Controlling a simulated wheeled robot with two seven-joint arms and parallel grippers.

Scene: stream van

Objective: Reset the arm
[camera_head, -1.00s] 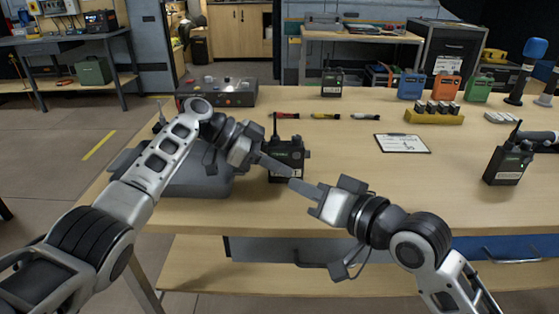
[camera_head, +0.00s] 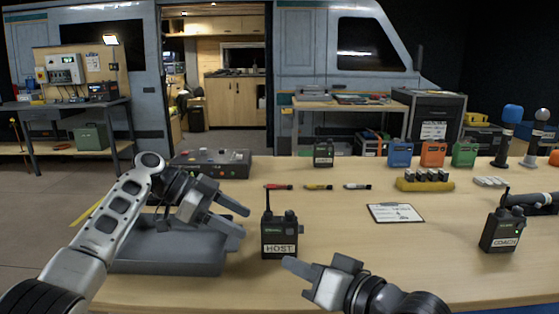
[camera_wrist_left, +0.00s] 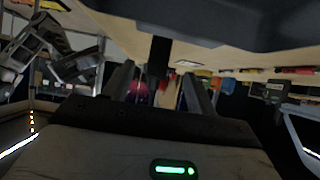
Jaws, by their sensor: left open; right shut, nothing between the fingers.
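The black radio labelled HOST (camera_head: 280,238) stands upright on the table in front of me, its antenna up. My left gripper (camera_head: 240,221) is open and empty, just left of that radio and apart from it, above a grey case. In the left wrist view, the two fingers of my left gripper (camera_wrist_left: 158,92) stand apart. A dark post and a large dark body show beyond them, too dim to name surely. My right gripper (camera_head: 287,263) is shut and empty, just in front of the HOST radio at the bottom of the view; whether it touches is unclear.
The grey case (camera_head: 170,250) lies under my left gripper. A radio labelled COACH (camera_head: 502,232) stands at right, a clipboard (camera_head: 395,213) and a yellow battery holder (camera_head: 424,185) nearer the middle. Several markers (camera_head: 318,187) lie behind. The table right of my right gripper is mostly clear.

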